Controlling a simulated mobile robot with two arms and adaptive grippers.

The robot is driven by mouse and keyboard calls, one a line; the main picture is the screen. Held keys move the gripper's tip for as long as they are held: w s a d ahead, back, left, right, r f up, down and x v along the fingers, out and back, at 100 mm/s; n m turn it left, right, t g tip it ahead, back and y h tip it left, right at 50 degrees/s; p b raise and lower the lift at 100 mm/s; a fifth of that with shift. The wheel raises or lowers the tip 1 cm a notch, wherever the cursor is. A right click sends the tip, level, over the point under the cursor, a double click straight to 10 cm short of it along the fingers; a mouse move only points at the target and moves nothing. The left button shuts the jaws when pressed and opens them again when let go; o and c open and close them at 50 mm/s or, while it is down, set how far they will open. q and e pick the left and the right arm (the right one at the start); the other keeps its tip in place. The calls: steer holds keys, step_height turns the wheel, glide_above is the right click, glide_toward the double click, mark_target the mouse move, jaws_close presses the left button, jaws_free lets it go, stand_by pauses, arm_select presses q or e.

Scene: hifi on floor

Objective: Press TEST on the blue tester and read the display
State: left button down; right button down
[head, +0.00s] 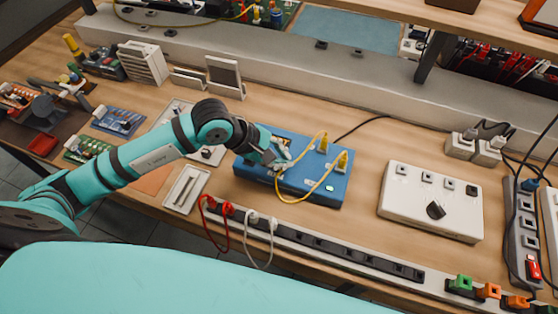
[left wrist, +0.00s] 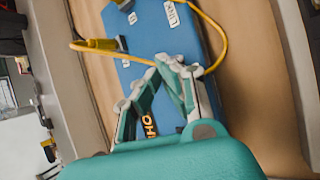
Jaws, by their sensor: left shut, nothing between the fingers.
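The blue tester (head: 320,172) lies on the bench in the middle of the head view, with a small green-lit spot (head: 329,188) near its front right corner. A yellow lead (head: 283,199) with yellow plugs (head: 342,161) loops over it. My left gripper (head: 278,158) is shut and empty over the tester's left part; I cannot tell whether it touches the top. In the left wrist view, the closed fingers (left wrist: 166,68) are over the blue tester (left wrist: 150,38). Orange characters (left wrist: 149,125) show between the fingers, partly hidden. I cannot make out a full reading or the TEST button.
A white box with a black knob (head: 435,209) stands to the right. A long socket strip (head: 330,247) with red and white leads runs along the bench's front. White panels and small circuit boards (head: 118,121) lie to the left. Bare wood shows between the tester and white box.

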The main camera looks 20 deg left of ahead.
arm_select(q)
steer(key=shift+r, duration=0.3)
steer(key=shift+r, duration=0.2)
steer(key=shift+r+p, duration=1.25)
steer(key=shift+r, duration=1.05)
